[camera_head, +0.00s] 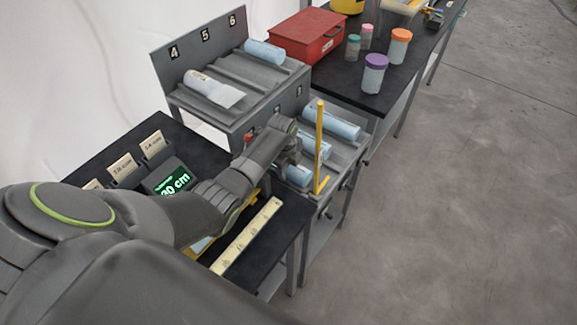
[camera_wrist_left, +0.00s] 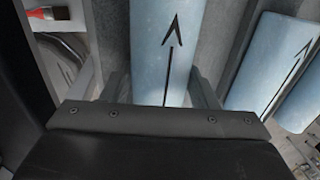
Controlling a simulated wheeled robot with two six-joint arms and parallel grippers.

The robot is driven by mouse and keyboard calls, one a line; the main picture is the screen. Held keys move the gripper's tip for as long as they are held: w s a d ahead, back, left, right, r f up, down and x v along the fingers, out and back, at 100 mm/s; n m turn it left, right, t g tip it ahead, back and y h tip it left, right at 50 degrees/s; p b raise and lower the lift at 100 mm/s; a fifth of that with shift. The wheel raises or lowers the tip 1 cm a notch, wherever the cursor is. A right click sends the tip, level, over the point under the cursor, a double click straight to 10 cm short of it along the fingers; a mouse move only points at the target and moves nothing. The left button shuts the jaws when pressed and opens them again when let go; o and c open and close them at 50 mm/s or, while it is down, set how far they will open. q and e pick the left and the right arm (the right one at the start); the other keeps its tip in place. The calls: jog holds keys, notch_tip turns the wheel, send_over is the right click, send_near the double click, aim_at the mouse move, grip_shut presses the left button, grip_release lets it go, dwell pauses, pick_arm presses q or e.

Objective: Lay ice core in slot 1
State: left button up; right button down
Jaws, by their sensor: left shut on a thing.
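My left gripper (camera_head: 290,163) is over the lower tier of the grey rack (camera_head: 352,150). It is shut on a pale blue ice core (camera_head: 298,176) at the near end of that tier. In the left wrist view the held core (camera_wrist_left: 158,45) lies between the fingers, its black arrow pointing away from me. Two more cores (camera_head: 315,147) (camera_head: 331,124) lie beside it on the lower tier. I cannot tell whether the held core touches its slot; my arm hides the slot 1 label. My right gripper is not in view.
The upper tier holds cores at 4 (camera_head: 213,88) and 6 (camera_head: 265,52); slot 5 is bare. A yellow upright bar (camera_head: 319,148) stands at the lower tier's front. A ruler (camera_head: 247,237) lies on the near black table. A red toolbox (camera_head: 307,35) and jars stand behind.

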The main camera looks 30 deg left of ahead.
pick_arm(q)
jog(key=o, duration=1.3)
jog(key=shift+o, duration=0.2)
notch_tip(320, 180, up, 17)
jog(key=s+b, duration=0.1)
jog(key=s, duration=0.1)
jog(key=shift+s+a, duration=0.2)
jog(key=shift+s, duration=0.1)
